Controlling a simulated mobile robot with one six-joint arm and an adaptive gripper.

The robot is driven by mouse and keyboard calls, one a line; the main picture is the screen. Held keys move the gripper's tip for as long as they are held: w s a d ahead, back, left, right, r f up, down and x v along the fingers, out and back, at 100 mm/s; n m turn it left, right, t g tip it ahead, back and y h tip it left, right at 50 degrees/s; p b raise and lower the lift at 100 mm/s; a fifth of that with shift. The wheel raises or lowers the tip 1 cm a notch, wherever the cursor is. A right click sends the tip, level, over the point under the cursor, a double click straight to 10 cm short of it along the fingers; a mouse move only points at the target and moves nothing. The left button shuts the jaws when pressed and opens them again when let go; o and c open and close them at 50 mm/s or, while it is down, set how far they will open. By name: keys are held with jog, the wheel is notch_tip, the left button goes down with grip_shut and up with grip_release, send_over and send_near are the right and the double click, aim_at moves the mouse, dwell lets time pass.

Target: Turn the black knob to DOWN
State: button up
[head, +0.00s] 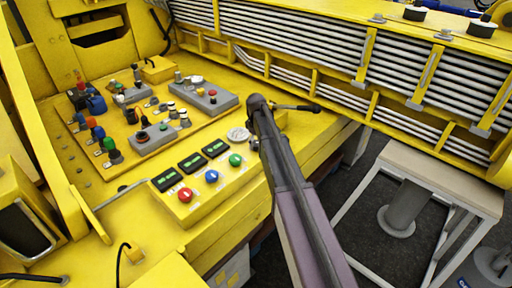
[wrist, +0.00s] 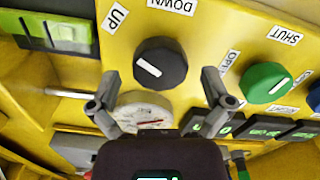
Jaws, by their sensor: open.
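The black knob (wrist: 160,63) is on a yellow panel in the wrist view, with a white pointer line slanting from upper left to lower right. The UP label (wrist: 117,16) is above left of it and the DOWN label (wrist: 171,6) is above it. My gripper (wrist: 161,78) is open, with one grey finger at each side of the knob's lower part. I see no clear contact, and how far the tips are from the knob I cannot tell. In the head view my arm (head: 288,190) reaches over the panel's right end, and the black knob cannot be made out there.
A white round gauge (wrist: 146,116) is below the knob, partly hidden by my gripper. A green knob (wrist: 267,82) near the SHUT label (wrist: 285,35) is to the right. The head view shows red (head: 185,195), blue (head: 211,176) and green (head: 235,160) knobs left of my arm.

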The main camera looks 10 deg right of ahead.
jog(key=shift+f, duration=0.4)
jog(key=c, duration=1.1)
jog(key=shift+m, duration=0.4)
jog(key=m, duration=1.1)
